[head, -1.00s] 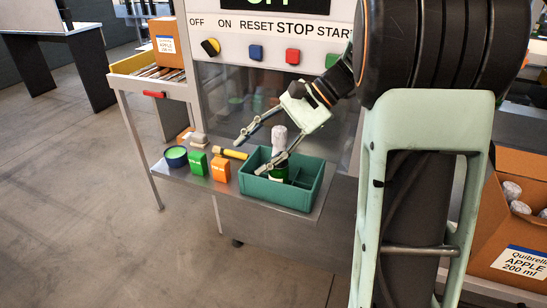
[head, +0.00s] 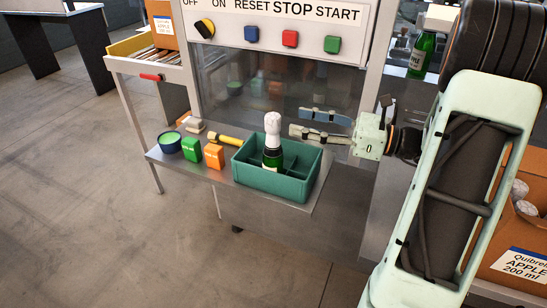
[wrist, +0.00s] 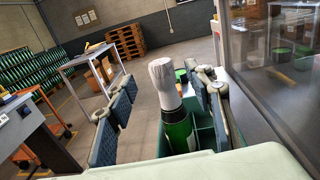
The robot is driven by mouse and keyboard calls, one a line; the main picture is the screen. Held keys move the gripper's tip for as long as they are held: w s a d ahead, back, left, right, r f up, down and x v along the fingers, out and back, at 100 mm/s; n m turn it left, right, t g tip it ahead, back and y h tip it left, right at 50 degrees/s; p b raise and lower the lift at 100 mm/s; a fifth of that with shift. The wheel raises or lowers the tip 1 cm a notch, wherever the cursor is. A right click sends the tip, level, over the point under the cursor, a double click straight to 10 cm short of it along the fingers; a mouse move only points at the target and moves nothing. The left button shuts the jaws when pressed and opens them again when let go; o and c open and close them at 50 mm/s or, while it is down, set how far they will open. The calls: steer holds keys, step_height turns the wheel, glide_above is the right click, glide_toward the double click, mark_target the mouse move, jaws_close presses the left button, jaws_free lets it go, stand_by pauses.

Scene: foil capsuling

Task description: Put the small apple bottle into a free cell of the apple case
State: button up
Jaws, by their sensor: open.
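A green bottle with a white foil top (head: 272,140) stands upright in a compartment of a teal divided tray (head: 262,184). It also shows in the wrist view (wrist: 177,128), between my two fingers in the picture. My gripper (head: 295,120) is open and empty, level, pointing left, just right of the bottle's neck; I cannot tell whether the fingers surround it. A cardboard case labelled "Quibrella APPLE 200 ml" (head: 518,268) stands at the right edge. Foil-topped bottles (head: 522,200) show inside it; my arm and the picture edge hide much of the case, including most cells.
Left of the tray on the shelf are a yellow-handled tool (head: 225,139), an orange box (head: 214,156), a green box (head: 192,149) and a round tub (head: 169,142). The machine's glass panel (head: 285,85) rises behind. Another green bottle (head: 422,55) stands at upper right.

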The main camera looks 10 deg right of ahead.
mark_target(280, 117)
steer(key=x, duration=0.8)
steer(key=shift+a, duration=0.1)
jaws_close()
steer(key=shift+r, duration=0.1)
